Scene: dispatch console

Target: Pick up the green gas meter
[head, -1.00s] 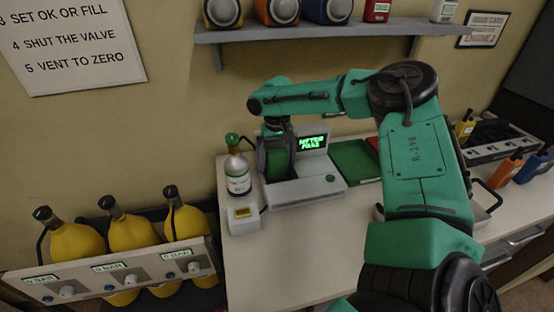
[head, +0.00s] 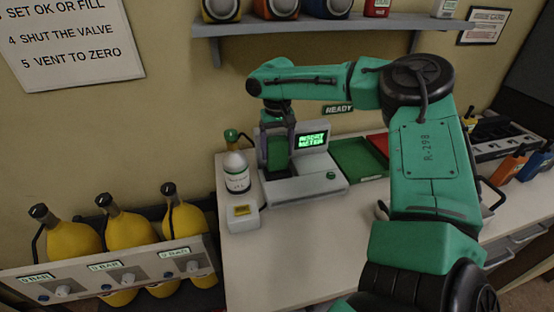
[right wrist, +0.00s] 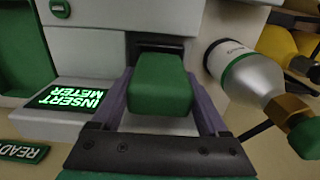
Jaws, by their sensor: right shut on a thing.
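The green gas meter (right wrist: 160,85) is a rounded green block between the two fingers of my right gripper (right wrist: 160,98) in the right wrist view. The gripper is shut on it. In the head view the meter (head: 276,153) hangs under my right wrist, over the left part of the grey test station (head: 305,186). A dark slot (right wrist: 160,45) of the station shows just beyond the meter in the wrist view. The station's screen (head: 311,140) reads "INSERT METER". I cannot tell whether the meter's lower end is clear of the slot. My left gripper is not in view.
A white gas cylinder (head: 237,173) stands close left of the station, with a small white box (head: 243,217) in front. A green tray (head: 358,158) and a red tray (head: 380,143) lie to the right. The bench front is clear.

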